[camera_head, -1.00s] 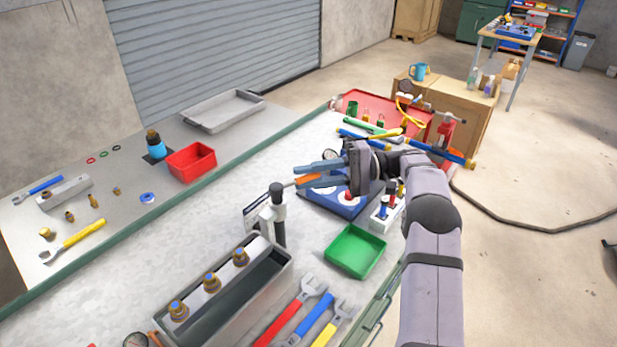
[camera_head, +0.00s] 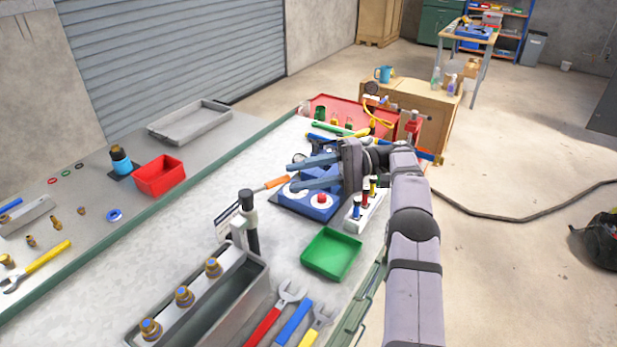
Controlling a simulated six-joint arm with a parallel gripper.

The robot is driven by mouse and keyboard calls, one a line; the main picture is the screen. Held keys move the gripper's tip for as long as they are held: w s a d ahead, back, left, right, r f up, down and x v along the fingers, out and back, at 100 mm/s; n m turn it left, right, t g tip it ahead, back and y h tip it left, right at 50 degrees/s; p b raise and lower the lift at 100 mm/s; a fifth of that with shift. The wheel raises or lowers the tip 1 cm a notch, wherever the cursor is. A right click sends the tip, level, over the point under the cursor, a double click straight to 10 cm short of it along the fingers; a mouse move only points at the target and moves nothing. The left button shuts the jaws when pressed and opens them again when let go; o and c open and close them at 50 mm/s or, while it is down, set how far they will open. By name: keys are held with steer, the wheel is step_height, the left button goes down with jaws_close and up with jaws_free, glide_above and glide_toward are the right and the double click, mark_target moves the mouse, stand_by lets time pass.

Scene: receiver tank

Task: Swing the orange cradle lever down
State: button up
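The orange lever handle (camera_head: 277,182) sits at the end of a thin rod. The rod runs down and left toward a grey stand with a black-topped post (camera_head: 248,215) on the bench. The lever looks close to level. My gripper (camera_head: 291,175) is open, with its two blue-grey fingers pointing left. Its fingertips are at the right end of the orange handle, and I cannot tell whether they touch it. Nothing is seen held between the fingers. The rod's pivot at the stand is not clear.
A blue box with a red button (camera_head: 322,199) lies below my gripper. Near it are a white holder (camera_head: 365,212) and a green tray (camera_head: 332,254). A grey trough with brass fittings (camera_head: 245,290) stands in front. The bench left of the stand is mostly clear.

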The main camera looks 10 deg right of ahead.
steer(key=shift+d+r, duration=0.1)
steer(key=shift+d, duration=0.75)
